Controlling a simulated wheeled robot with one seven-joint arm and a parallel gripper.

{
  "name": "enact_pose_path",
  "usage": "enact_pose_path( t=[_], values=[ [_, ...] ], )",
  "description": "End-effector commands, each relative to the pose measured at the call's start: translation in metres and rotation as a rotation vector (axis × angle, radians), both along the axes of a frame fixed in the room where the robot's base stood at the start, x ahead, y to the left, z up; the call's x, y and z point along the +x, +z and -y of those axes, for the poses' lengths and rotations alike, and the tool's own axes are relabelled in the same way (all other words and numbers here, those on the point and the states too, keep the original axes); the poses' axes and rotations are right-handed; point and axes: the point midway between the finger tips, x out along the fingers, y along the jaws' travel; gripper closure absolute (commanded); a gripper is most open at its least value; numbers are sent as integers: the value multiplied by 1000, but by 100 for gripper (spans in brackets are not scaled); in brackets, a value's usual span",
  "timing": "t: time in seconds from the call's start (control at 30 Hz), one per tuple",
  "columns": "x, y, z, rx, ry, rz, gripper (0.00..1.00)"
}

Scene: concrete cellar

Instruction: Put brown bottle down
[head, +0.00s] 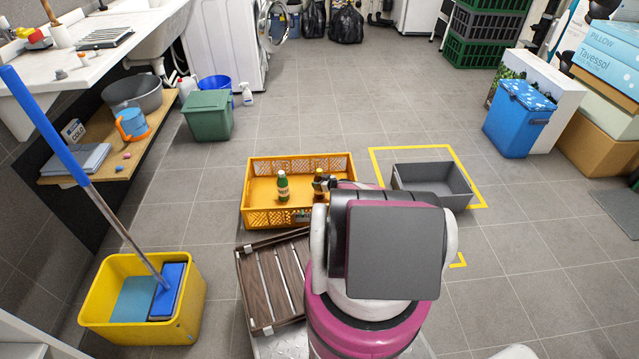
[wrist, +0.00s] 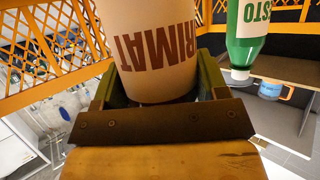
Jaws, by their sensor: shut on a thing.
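The brown bottle (wrist: 152,45) shows in the wrist view as a cream label with dark letters, upside down in the picture. My gripper (wrist: 154,88) is shut on it, one finger on each side. Orange lattice walls surround the bottle in the wrist view. Whether its base touches the crate floor is hidden.
A green bottle (head: 283,187) stands in the crate left of my gripper. A grey crate (head: 458,202) sits to the right inside a yellow floor outline. A slatted wooden crate (head: 272,285) and a yellow mop bucket (head: 190,320) are nearer, at left. Open floor lies behind.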

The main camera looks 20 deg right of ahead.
Motion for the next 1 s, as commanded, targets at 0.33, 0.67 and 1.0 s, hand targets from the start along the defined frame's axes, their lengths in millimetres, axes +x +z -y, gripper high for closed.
enact_pose_path(
  t=[0.33, 0.67, 1.0],
  values=[
    [0, 0, 0, 0, 0, 0, 8],
    [-16, 10, 8, -1, -2, -1, 8],
    [-57, 29, 31, 0, -1, 0, 8]
  ],
)
